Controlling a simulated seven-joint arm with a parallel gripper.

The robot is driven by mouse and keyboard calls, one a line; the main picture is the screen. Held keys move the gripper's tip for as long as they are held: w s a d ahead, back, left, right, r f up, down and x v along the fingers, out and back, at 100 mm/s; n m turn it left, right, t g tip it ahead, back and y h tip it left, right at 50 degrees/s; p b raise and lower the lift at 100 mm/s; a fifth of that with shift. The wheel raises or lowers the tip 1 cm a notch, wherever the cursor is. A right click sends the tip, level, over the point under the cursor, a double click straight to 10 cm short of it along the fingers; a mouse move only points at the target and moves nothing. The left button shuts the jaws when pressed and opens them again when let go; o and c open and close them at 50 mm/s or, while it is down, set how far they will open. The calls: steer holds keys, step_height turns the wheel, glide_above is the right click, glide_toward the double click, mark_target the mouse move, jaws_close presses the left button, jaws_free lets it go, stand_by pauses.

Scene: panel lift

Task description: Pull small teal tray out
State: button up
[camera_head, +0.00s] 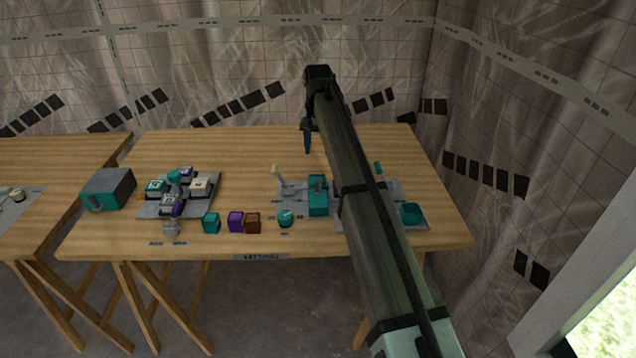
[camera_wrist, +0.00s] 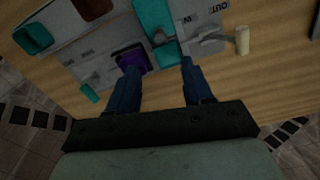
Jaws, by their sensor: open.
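A small box with a dark grey top and a teal front (camera_head: 96,199) stands at the left end of the main table. The teal-fronted box is not in the wrist view.
A grey panel (camera_head: 146,209) with several blocks stands right of the box. Teal (camera_head: 211,223), purple (camera_head: 236,221) and brown (camera_head: 253,223) blocks line the front. A lever with a cream knob (camera_wrist: 242,40) and a teal cup (camera_wrist: 32,38) are near my gripper. The back-left tabletop is clear.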

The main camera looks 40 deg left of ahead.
mark_target(318, 181)
step_height(318, 181, down, 14)
steer(key=shift+r, duration=0.25)
stand_by(0.3)
jaws_close()
stand_by(0.4)
